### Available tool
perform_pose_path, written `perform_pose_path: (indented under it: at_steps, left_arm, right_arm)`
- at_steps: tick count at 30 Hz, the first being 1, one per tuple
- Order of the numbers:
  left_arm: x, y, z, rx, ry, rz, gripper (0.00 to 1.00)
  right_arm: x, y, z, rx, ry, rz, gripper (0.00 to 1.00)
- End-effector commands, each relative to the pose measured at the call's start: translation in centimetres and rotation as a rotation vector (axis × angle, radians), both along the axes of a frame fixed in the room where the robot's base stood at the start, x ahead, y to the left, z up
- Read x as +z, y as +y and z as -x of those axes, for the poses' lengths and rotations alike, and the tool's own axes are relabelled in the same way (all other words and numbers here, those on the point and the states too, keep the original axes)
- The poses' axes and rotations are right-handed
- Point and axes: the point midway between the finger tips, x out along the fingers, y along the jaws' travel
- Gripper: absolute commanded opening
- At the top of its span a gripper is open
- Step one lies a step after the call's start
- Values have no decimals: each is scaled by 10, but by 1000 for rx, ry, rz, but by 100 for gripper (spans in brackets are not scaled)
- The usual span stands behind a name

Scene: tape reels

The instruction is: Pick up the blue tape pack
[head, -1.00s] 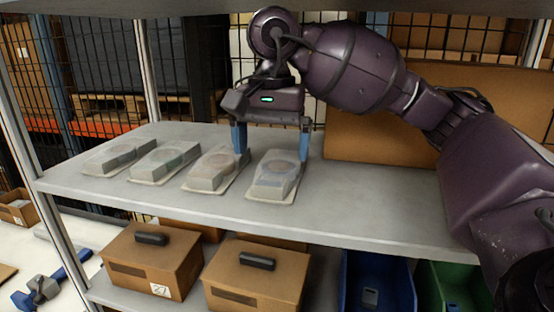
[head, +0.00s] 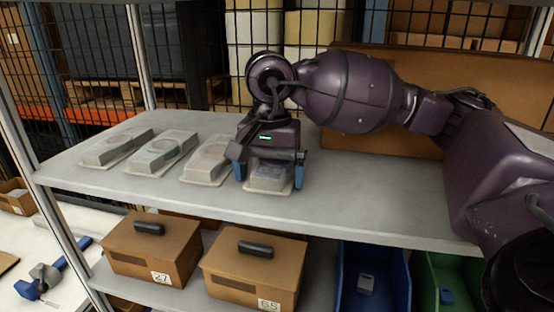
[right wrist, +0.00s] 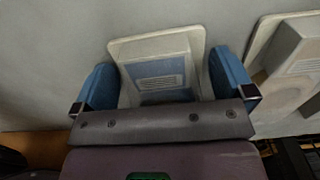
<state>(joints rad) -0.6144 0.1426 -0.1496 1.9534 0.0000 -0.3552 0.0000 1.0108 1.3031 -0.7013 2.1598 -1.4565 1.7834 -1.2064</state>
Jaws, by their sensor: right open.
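Several clear-covered tape packs lie in a row on the grey shelf. The rightmost pack (head: 268,184) has a blue-tinted label and reel and a pale backing card. My right gripper (head: 270,174) is open above this pack, pointing down, with one blue finger on each side of it. In the right wrist view, the pack (right wrist: 158,75) lies between the spread fingers of the gripper (right wrist: 163,70), with small gaps visible at its sides. The gripper hides the pack's far part in the head view. My left gripper is not in view.
A neighbouring pack (head: 207,160) lies close on the left, also at the right of the wrist view (right wrist: 290,75). More packs (head: 162,152) lie farther left. The shelf (head: 375,200) is clear to the right. A large cardboard box (head: 385,142) stands behind. Lidded boxes and bins sit below.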

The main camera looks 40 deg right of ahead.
Motion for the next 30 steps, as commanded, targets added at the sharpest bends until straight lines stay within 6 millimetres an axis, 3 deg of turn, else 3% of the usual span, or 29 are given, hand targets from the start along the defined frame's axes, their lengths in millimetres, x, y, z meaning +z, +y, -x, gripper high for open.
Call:
perform_pose_path:
  at_steps: [5, 12, 22, 30]
  left_arm:
    - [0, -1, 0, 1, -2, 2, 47]
    - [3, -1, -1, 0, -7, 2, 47]
    - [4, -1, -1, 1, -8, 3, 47]
    - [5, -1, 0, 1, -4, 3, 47]
  right_arm:
    - [0, 0, 0, 0, 0, 0, 97]
    - [0, 0, 0, 0, 0, 0, 60]
    - [5, 0, 0, 0, -1, 0, 60]
    - [38, 2, 1, 1, -3, -1, 60]
